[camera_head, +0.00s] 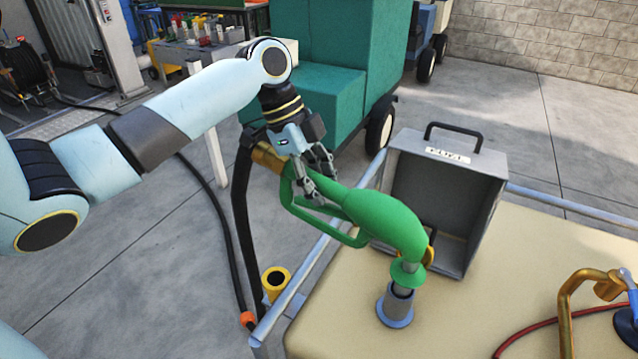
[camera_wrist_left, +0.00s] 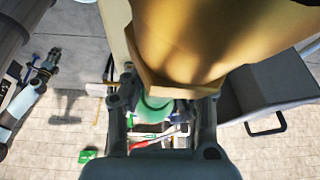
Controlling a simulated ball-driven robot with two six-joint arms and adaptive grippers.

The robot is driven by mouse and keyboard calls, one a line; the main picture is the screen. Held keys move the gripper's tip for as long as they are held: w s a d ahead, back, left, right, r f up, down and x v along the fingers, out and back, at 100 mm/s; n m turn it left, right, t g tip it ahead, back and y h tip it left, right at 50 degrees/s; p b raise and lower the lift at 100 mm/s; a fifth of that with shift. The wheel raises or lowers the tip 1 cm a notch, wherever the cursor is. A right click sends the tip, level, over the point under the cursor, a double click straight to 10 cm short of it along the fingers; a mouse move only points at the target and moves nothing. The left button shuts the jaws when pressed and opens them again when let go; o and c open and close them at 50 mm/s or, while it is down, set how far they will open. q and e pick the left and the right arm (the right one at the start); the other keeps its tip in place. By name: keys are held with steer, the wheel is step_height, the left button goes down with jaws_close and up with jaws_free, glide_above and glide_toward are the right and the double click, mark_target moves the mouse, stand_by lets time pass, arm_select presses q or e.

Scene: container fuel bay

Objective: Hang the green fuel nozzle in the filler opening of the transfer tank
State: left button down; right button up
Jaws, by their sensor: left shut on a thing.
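The green fuel nozzle (camera_head: 385,215) is tilted above the tan transfer tank (camera_head: 460,310), its spout pointing down. My left gripper (camera_head: 318,180) is shut on the nozzle's handle, near the brass hose fitting (camera_head: 267,157). The spout, below a green collar, lines up with the grey filler opening (camera_head: 396,309); its tip looks at or in the mouth, but I cannot tell how deep. In the left wrist view the brass fitting (camera_wrist_left: 215,45) fills the top and hides most of the nozzle. My right gripper (camera_wrist_left: 52,60) appears small at the left there; its fingers are unclear.
An open grey box (camera_head: 440,200) labelled FUEL stands behind the filler. A blue-grey rail (camera_head: 330,240) edges the tank. A black hose (camera_head: 243,220) hangs from the fitting. A brass pipe (camera_head: 567,300) and red hose (camera_head: 530,328) are at right. A green cart (camera_head: 335,60) stands behind.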

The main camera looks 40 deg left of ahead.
mark_target(292, 164)
arm_select(q)
steer(key=shift+f+b, duration=0.7)
steer(key=shift+f, duration=0.35)
steer(key=shift+f+b, duration=0.75)
steer(key=shift+f, duration=0.5)
steer(key=c, duration=1)
jaws_free()
steer(key=v, duration=1.2)
